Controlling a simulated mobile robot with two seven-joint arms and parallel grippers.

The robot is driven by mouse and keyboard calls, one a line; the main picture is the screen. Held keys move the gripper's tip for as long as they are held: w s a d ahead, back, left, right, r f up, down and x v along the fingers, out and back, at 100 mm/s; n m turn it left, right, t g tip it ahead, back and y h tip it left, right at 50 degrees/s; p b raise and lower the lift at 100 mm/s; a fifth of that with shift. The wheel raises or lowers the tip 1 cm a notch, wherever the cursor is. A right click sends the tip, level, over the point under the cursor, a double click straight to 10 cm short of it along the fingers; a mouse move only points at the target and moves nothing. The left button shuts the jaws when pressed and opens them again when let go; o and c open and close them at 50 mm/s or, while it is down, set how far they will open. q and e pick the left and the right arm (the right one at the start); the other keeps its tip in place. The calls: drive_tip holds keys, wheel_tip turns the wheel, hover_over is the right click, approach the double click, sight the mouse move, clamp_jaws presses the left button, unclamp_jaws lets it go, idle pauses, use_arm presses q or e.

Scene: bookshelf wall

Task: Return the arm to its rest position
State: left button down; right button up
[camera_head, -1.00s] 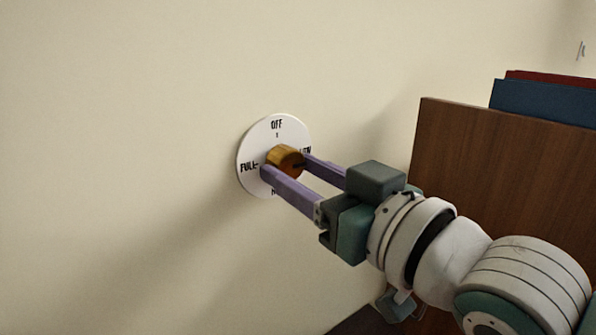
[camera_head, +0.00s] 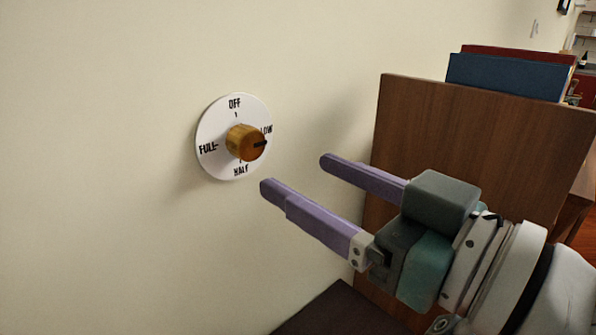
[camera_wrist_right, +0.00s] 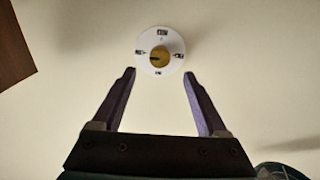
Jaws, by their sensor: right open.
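A round white dial plate (camera_head: 212,125) is on the wall, marked OFF, LOW, HALF and FULL. Its brass-coloured knob (camera_head: 245,143) has a dark pointer mark directed toward LOW. My right gripper (camera_head: 295,173) is open and empty, off the wall and to the lower right of the dial, with its purple fingers apart and clear of the knob. In the right wrist view the knob (camera_wrist_right: 160,57) and the dial plate (camera_wrist_right: 147,44) show beyond the two open fingertips (camera_wrist_right: 160,72). My left gripper is not in view.
A brown wooden panel (camera_head: 440,125) stands to the right behind my right gripper, with blue (camera_head: 505,76) and red things at its top. A dark surface (camera_head: 340,312) lies below. The wall left of the dial is bare.

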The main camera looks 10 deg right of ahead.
drive_tip(key=shift+s+d, duration=0.4)
drive_tip(key=shift+s, duration=0.15)
drive_tip(key=s+d+f+m+g+h+p, duration=0.25)
drive_tip(key=s+d+f+g+h, duration=0.3)
drive_tip(key=s, duration=0.35)
drive_tip(key=s+d+f+m+g+h+p, duration=0.1)
drive_tip(key=s+d+f+m+g+h, duration=0.2)
drive_tip(key=s+d+f+g+h, duration=0.45)
wheel_tip(320, 180, up, 41)
drive_tip(key=s+t+y+p, duration=0.2)
drive_tip(key=s+p, duration=0.1)
drive_tip(key=p, duration=3.5)
drive_tip(key=shift+a+y, duration=0.3)
drive_tip(key=shift+a, duration=0.15)
drive_tip(key=shift+f, duration=0.1)
